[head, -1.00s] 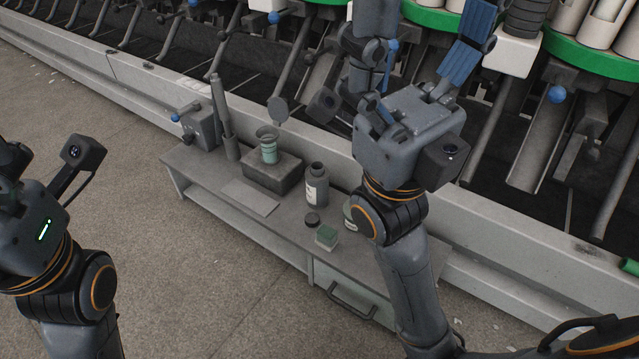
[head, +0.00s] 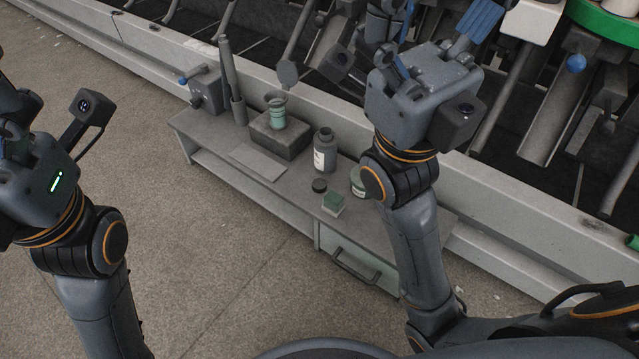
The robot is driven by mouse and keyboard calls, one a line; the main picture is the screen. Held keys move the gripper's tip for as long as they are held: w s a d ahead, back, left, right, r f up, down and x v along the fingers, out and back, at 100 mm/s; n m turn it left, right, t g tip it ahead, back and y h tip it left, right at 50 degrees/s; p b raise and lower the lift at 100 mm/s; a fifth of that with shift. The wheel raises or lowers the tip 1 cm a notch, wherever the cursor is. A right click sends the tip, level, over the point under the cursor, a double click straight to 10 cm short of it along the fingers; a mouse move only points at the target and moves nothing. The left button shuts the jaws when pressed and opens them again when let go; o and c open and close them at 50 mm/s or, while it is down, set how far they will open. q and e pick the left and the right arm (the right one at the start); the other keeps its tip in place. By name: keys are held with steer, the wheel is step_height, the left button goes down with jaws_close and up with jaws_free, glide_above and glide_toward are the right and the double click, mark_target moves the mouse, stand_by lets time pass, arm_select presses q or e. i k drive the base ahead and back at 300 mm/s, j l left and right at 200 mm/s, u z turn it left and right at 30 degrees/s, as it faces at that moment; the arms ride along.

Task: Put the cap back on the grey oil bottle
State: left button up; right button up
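The grey oil bottle (head: 324,152) stands upright on the low bench, with a pale label on its side and its dark neck bare. A small dark round cap (head: 319,185) lies on the bench just in front of it, apart from the bottle. My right gripper (head: 432,38) is raised over the machine side, above and to the right of the bottle. Its fingers point away from the camera, and one blue pad shows; I cannot see whether they hold anything. My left arm is at the left edge, over the floor, away from the bench; its fingertips are out of the frame.
The grey bench (head: 213,137) carries a green cup (head: 277,112) on a dark block, a flat plate (head: 258,162), a green-topped box (head: 333,203) and a round tin (head: 358,184) partly behind my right arm. A clamp-like device (head: 206,92) stands at its left end. The winder rises behind.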

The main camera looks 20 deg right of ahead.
mark_target(325, 141)
steer(key=i+j+z, duration=0.15)
steer(key=j, duration=0.3)
steer(key=i+j+z, duration=0.2)
steer(key=j, duration=0.2)
steer(key=i+j+z, duration=0.15)
steer(key=j, duration=0.35)
steer(key=j+z, duration=0.2)
steer(key=j, duration=0.25)
steer(key=i, duration=0.05)
